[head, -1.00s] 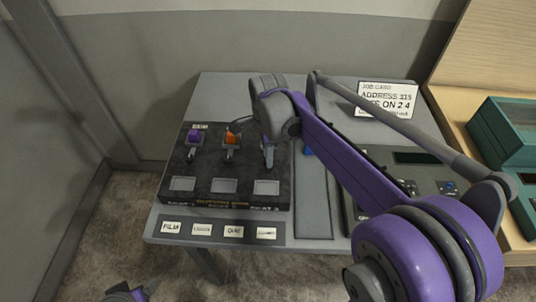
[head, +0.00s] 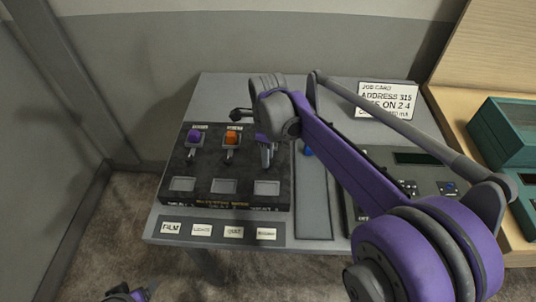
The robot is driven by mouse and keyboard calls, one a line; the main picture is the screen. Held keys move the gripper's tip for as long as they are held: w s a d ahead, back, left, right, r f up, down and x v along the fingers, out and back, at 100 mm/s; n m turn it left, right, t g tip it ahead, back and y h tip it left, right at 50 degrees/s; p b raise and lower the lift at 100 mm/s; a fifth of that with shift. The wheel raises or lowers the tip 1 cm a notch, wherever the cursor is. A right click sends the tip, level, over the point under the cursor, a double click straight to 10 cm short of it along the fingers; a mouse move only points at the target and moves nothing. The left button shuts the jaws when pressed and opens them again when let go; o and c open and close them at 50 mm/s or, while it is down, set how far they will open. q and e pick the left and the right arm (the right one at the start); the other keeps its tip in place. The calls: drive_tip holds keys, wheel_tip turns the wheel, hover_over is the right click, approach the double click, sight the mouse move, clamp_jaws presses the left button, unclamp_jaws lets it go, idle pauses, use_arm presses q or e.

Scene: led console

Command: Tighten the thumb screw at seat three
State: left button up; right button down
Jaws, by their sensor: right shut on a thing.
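The black seat board (head: 172,178) lies on the grey table with three seats in a row. My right gripper (head: 267,158) points down at the third, right-hand seat. It is shut at the thumb screw there, which its fingers and wrist hide, along with most of that seat. My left gripper (head: 130,293) is only partly in view at the bottom edge, away from the board.
A label strip (head: 217,242) with several white labels lies in front of the board. A grey console with a display (head: 416,158) is on the right, partly behind my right arm. A job card (head: 387,98) stands behind it. Teal boxes (head: 515,130) are at far right.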

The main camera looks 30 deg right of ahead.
drive_tip(key=shift+w+r, duration=0.1)
drive_tip(key=c, duration=0.6)
unclamp_jaws()
wheel_tip(320, 180, up, 11)
drive_tip(key=shift+p, duration=0.3)
drive_tip(key=shift+f, duration=0.2)
